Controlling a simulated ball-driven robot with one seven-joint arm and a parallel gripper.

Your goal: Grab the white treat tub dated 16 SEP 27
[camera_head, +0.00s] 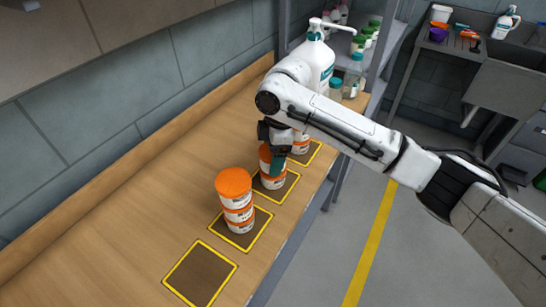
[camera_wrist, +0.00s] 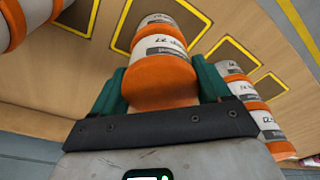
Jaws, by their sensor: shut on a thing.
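My gripper (camera_head: 276,152) is shut on the upper tub of the middle stack, a white tub with an orange lid (camera_head: 265,155). In the wrist view my gripper (camera_wrist: 160,84) has its green fingers on either side of this held tub (camera_wrist: 160,46). Its label carries handwriting that seems to end in 27; the full date is not readable. Another white and orange tub (camera_wrist: 153,19) is directly under it; I cannot tell whether the two touch. A nearer stack of tubs (camera_head: 236,201) and a farther, partly hidden one (camera_head: 301,143) stand on either side.
The wooden bench (camera_head: 130,235) has yellow-edged dark pads; the nearest pad (camera_head: 200,273) is empty. A large pump bottle (camera_head: 315,62) and small jars (camera_head: 353,75) stand at the bench's far end. The neighbouring stack (camera_wrist: 255,100) is close to my right finger.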

